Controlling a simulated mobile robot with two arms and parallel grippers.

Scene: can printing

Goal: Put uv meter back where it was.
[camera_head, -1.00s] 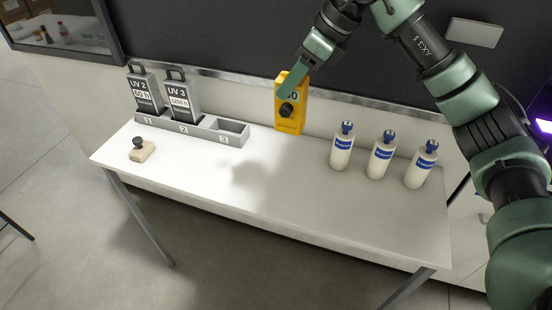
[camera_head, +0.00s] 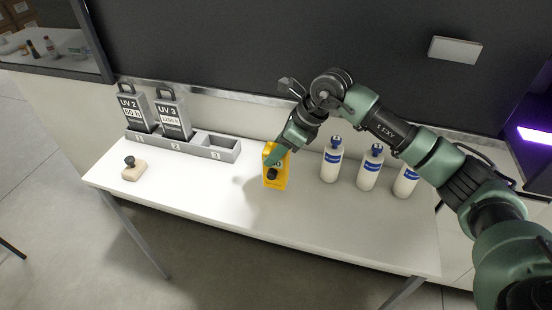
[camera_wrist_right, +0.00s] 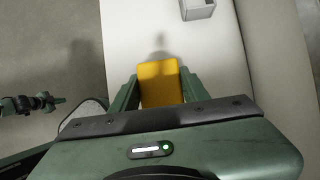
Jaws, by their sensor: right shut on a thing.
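The yellow UV meter (camera_head: 277,177) with a dark knob is in my right gripper (camera_head: 279,157), near the back middle of the white table. It is upright; I cannot tell whether its base touches the table. In the right wrist view the yellow meter (camera_wrist_right: 160,82) sits between the two fingers of my right gripper (camera_wrist_right: 158,90). My left gripper is not in view.
A grey rack (camera_head: 186,146) with slots 1, 2 and 3 stands at the back left. UV 2 (camera_head: 134,108) and UV 3 (camera_head: 172,113) fill slots 1 and 2; slot 3 is empty. A stamp (camera_head: 133,168) and three bottles (camera_head: 331,161) stand on the table (camera_head: 220,205).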

